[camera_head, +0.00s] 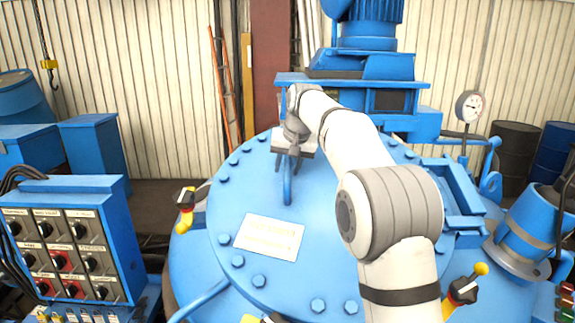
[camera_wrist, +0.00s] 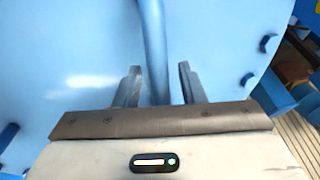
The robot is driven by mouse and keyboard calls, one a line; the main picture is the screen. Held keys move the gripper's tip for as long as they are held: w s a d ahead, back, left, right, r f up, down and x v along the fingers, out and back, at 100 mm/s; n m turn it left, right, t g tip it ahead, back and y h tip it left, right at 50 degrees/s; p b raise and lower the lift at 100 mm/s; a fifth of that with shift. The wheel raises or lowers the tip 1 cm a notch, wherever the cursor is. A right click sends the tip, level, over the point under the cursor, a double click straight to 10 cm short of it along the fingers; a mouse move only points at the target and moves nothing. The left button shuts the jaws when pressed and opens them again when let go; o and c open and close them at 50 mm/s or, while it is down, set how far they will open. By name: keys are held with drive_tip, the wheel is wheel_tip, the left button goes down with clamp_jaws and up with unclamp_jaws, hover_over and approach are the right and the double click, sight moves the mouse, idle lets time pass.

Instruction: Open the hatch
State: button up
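The hatch is a large round blue lid (camera_head: 230,205) with bolts around its rim and a white label plate (camera_head: 269,236). It lies flat on the furnace body, and its surface also fills much of the wrist view (camera_wrist: 80,50). A blue bar handle (camera_head: 287,188) stands on the lid. In the wrist view the handle (camera_wrist: 152,45) runs between the two fingers of my gripper (camera_wrist: 158,82). The fingers stand apart with a visible gap on each side of the bar. In the head view my gripper (camera_head: 291,152) is at the far end of the handle, partly hiding it.
A control panel (camera_head: 65,240) with knobs stands at the left.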

drive_tip(key=shift+c, duration=0.5)
clamp_jaws()
